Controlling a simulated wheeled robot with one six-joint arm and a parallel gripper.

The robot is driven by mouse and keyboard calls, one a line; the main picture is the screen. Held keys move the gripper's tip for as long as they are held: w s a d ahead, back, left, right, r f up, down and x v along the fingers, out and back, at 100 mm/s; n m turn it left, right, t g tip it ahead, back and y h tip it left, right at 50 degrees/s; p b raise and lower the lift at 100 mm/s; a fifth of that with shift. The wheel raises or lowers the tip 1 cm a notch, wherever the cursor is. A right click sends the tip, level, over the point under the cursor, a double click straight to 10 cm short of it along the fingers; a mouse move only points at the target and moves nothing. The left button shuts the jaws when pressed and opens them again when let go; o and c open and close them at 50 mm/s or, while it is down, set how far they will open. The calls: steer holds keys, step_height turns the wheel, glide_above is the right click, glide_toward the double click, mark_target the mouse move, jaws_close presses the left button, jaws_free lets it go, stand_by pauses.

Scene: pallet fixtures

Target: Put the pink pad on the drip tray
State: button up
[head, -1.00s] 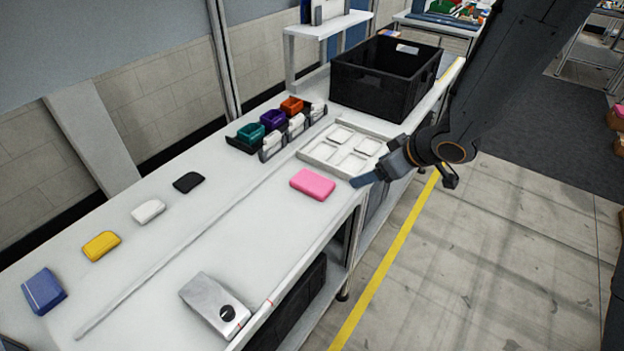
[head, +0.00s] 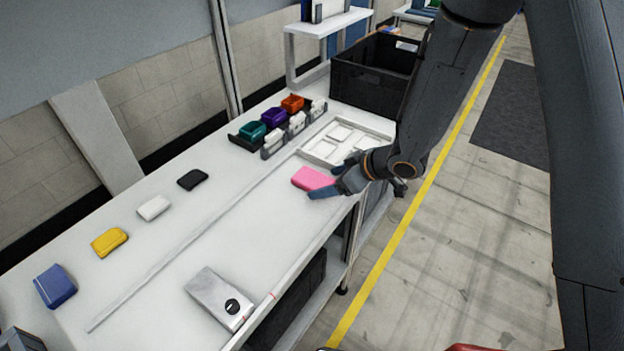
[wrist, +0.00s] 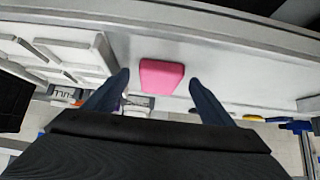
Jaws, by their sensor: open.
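The pink pad (head: 311,178) lies flat on the white workbench, close to its front edge. My gripper (head: 326,180) is open at the pad, and its fingers hide the pad's right part in the head view. In the wrist view the pad (wrist: 162,76) shows between the two spread fingertips (wrist: 158,80), with a gap on each side. A white tray with several shallow square recesses (head: 313,152) lies just behind the pad. I cannot tell for sure whether it is the drip tray.
Blue, yellow (head: 109,242), white and black pads lie in a row at the left. A silver box (head: 217,297) sits near the front edge. Colored bins (head: 273,117) and a large black crate (head: 365,88) stand behind. The bench middle is clear.

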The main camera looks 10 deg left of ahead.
steer(key=shift+w+a+f, duration=0.1)
steer(key=shift+a+f, duration=0.15)
steer(key=c, duration=1.2)
steer(key=shift+c, duration=0.2)
